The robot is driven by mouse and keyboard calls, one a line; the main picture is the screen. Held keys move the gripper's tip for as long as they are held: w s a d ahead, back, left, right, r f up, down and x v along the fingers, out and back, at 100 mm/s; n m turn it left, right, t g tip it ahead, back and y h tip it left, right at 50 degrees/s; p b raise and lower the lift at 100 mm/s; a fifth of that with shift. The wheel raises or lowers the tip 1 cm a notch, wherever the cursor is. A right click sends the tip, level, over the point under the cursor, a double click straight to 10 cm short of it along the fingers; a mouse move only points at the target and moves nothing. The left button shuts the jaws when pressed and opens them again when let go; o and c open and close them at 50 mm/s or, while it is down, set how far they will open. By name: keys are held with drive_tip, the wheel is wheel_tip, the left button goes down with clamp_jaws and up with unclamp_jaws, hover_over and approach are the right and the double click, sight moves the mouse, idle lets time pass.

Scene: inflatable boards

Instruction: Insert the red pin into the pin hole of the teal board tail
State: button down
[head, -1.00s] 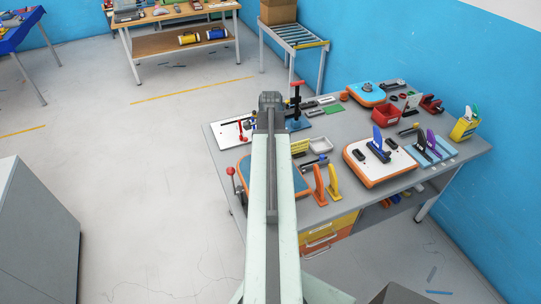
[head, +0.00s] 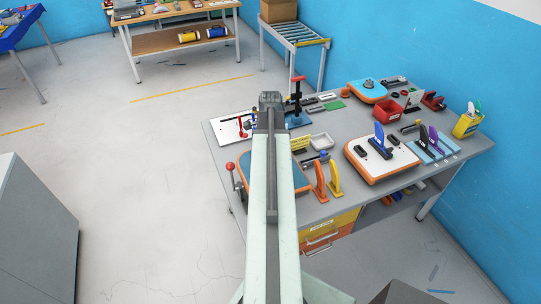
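A teal-blue board with an orange edge (head: 301,179) lies at the near left of the grey table, its middle hidden behind my arm. A second blue board with an orange edge (head: 366,91) lies at the back. I cannot tell which end of either is the tail, and no pin hole can be made out. A red-knobbed pin-like piece (head: 230,167) stands upright at the near board's left edge; I cannot tell whether it is the red pin. My arm reaches forward over the table's left part. My gripper does not show beyond the arm's far end.
A white board with a blue fin (head: 398,158) lies right of centre. Orange and yellow fins (head: 335,180) stand near the front edge. A red bin (head: 387,110) and a red-handled clamp (head: 297,92) stand farther back. Open floor (head: 150,190) lies left of the grey table (head: 452,165).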

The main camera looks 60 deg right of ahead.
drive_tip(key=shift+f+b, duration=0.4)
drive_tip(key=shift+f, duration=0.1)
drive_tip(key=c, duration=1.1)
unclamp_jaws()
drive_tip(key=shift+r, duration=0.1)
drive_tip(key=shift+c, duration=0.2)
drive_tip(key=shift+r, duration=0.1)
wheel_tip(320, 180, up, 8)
drive_tip(key=p, duration=0.8)
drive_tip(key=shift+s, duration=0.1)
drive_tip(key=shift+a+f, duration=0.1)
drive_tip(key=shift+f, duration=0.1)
